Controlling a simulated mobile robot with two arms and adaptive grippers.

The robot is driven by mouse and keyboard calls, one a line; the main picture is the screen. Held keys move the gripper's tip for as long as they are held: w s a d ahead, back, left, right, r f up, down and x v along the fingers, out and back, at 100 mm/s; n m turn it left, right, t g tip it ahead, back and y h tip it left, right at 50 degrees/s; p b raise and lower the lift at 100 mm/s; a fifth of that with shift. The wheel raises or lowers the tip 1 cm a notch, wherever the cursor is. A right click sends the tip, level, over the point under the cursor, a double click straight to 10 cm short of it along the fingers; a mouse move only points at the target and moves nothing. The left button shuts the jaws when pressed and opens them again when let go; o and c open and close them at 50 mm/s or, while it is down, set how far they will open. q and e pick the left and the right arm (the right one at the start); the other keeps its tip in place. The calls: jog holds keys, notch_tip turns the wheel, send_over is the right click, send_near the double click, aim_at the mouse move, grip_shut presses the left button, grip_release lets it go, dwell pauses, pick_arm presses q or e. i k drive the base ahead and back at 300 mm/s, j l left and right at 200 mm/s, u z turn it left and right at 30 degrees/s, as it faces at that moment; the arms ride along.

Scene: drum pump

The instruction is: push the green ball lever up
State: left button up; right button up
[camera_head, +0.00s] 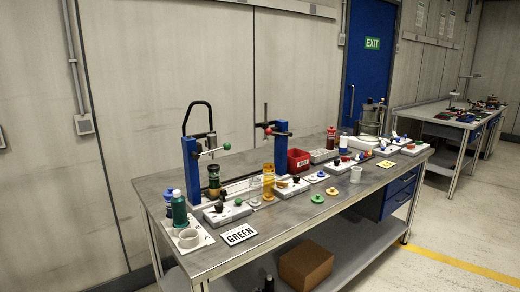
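The green ball (227,146) is at the end of a thin lever (211,151) that reaches right from the left blue post (191,171) on the workbench (320,205). The lever slopes slightly upward toward the ball. A dark green and amber container (214,180) stands below the lever. A second blue post (281,146) to the right has a similar lever with a red ball (268,131). Neither of my grippers can be made out in the head view.
A cardboard box (306,264) sits on the lower shelf. Floor in front right is clear.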

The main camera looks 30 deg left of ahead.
aim_at(226, 146)
jog(key=i+u, duration=0.1)
jog(key=u, duration=0.25)
jog(key=l+u, duration=0.1)
jog(key=u, duration=0.2)
jog(key=i+l+u, duration=0.1)
jog(key=u, duration=0.25)
